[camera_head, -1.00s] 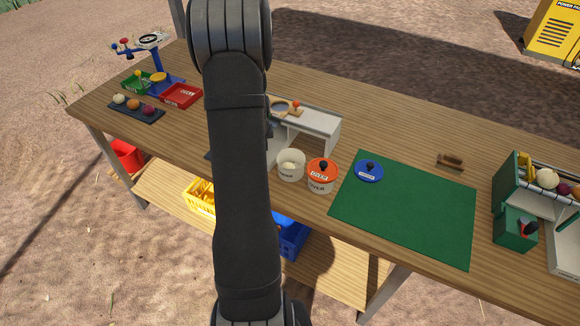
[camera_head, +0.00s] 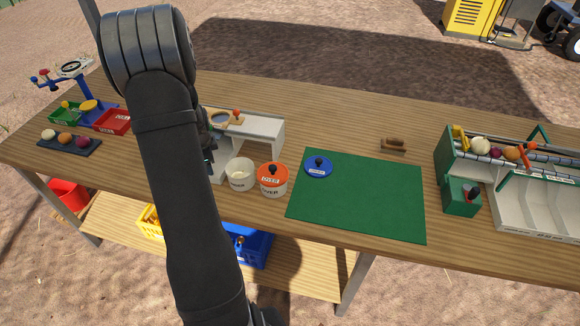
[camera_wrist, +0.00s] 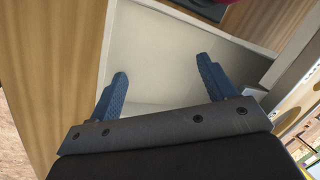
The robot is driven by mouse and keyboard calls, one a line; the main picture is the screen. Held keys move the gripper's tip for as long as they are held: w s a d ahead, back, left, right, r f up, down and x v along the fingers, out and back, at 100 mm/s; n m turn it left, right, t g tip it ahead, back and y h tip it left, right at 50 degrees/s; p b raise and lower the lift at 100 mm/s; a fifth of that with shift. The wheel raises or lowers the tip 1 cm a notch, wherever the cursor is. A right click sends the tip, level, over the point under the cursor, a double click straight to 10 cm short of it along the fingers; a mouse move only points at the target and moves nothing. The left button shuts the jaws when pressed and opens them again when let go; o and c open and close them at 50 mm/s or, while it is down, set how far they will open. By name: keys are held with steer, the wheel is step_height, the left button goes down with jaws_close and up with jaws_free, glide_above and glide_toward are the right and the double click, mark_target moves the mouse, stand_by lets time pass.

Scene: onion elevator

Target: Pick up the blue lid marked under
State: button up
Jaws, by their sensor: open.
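The blue lid (camera_head: 318,168) has a dark knob and a white label too small to read. It lies flat on the upper left of the green mat (camera_head: 375,205) in the head view. My gripper (camera_wrist: 160,92) is open in the wrist view, its two blue fingers apart with nothing between them. It is over a pale, box-like space, away from the lid. In the head view my arm hides most of the gripper. The lid is not in the wrist view.
An orange-lidded pot (camera_head: 272,179) and an open cream pot (camera_head: 240,174) stand left of the mat. A white stand (camera_head: 262,130) is behind them. A wooden-handled tool (camera_head: 394,145) lies behind the mat, and a green-and-white rack (camera_head: 535,200) stands to the right.

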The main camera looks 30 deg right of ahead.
steer(key=w+a+r+n+t, duration=0.2)
steer(key=w+a+r, duration=0.1)
steer(key=w+r, duration=0.3)
steer(key=shift+n+g+h, duration=0.5)
steer(key=shift+n+h, duration=0.1)
steer(key=s+d+r, duration=0.1)
steer(key=s+d, duration=0.1)
steer(key=d, duration=0.1)
steer(key=s+d+r, duration=0.1)
steer(key=s+d, duration=0.1)
steer(key=d, duration=0.2)
steer(key=s+d+r, duration=0.1)
steer(key=s+d, duration=0.1)
steer(key=d, duration=0.2)
steer(key=shift+r, duration=0.15)
steer(key=n+g+h, duration=0.1)
steer(key=n+g, duration=0.2)
glide_toward(319, 160)
steer(key=x, duration=0.4)
steer(key=shift+d, duration=0.1)
steer(key=shift+x, duration=3.1)
steer(key=shift+w, duration=0.1)
steer(key=shift+c, duration=0.4)
steer(key=c, duration=0.8)
